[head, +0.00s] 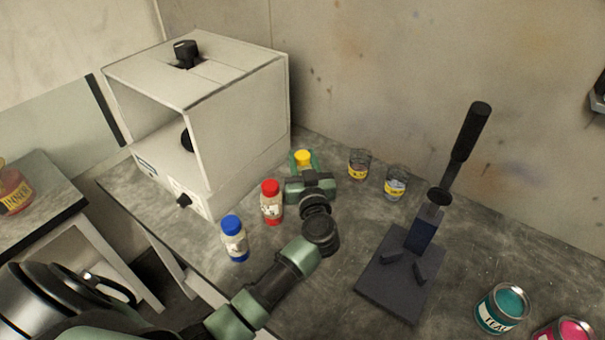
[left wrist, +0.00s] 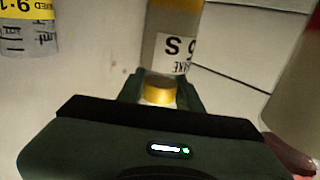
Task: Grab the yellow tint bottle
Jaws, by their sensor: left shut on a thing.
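The yellow tint bottle (head: 303,156) stands at the back of the row of bottles, beside the white booth. Only its yellow cap and a little of its neck show in the head view. My left gripper (head: 302,165) is shut on it, with a finger on each side. In the left wrist view the yellow cap (left wrist: 160,92) sits between the fingers of my left gripper (left wrist: 163,88), and a white label shows beyond it. The lower part of the bottle is hidden by the gripper in the head view. My right gripper is not in view.
A red-capped bottle (head: 271,203) and a blue-capped bottle (head: 235,240) stand left of my left arm. Two clear cups (head: 359,165) (head: 396,184) stand to the right. A dark lever press (head: 400,272) and paint cans (head: 502,308) are farther right. The white booth (head: 240,130) is close behind.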

